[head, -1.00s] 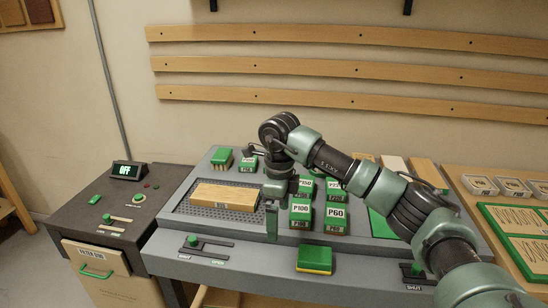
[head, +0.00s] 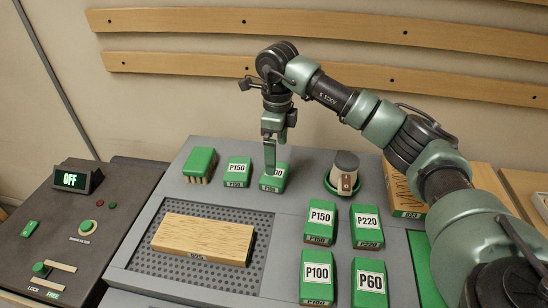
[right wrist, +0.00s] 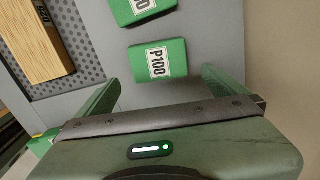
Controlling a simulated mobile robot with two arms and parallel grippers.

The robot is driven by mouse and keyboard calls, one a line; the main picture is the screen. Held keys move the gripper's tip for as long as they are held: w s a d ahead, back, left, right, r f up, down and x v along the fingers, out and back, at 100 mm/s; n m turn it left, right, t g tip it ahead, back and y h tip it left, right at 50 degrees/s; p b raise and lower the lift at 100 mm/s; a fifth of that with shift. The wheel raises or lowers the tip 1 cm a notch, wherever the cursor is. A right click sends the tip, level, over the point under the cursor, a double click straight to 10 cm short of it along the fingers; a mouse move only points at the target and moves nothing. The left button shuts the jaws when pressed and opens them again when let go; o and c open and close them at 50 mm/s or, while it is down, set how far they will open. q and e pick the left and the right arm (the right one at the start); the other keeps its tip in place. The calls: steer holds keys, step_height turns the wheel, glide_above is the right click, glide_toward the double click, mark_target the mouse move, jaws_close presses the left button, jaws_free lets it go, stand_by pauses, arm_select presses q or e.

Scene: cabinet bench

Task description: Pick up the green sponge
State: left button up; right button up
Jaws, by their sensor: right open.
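The green sponge is not clearly in view now; in the earlier head view a green block with a yellow underside lies at the bench's front edge, which is cut off now. My right gripper (head: 270,160) is open and points down over a green block labelled P100 (head: 273,178) in the back row. In the right wrist view this P100 block (right wrist: 158,60) lies between the spread fingers, with no visible contact. A green patch with a little yellow (right wrist: 40,142) shows at the lower left there; I cannot tell what it is. My left gripper is not in view.
A wooden board (head: 203,238) lies on the perforated panel (head: 150,273). Several green labelled blocks (head: 320,222) and a round holder (head: 344,174) stand to the right.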

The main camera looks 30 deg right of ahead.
mark_target(279, 173)
steer(key=shift+w+f, duration=0.15)
steer(key=shift+f, duration=0.5)
steer(key=shift+s+f+p, duration=0.35)
steer(key=shift+f+p, duration=0.05)
steer(key=shift+f, duration=0.35)
step_height(279, 173, down, 4)
steer(key=shift+s+d+r+p, duration=0.15)
steer(key=shift+p, duration=0.45)
steer(key=shift+f, duration=0.55)
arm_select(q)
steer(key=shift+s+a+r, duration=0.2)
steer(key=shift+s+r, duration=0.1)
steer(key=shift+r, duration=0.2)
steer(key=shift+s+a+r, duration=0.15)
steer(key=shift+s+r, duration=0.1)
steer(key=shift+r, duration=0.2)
arm_select(e)
steer(key=c, duration=1.1)
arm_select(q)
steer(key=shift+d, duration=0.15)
arm_select(e)
steer(key=shift+c, duration=0.2)
steer(key=shift+r, duration=0.1)
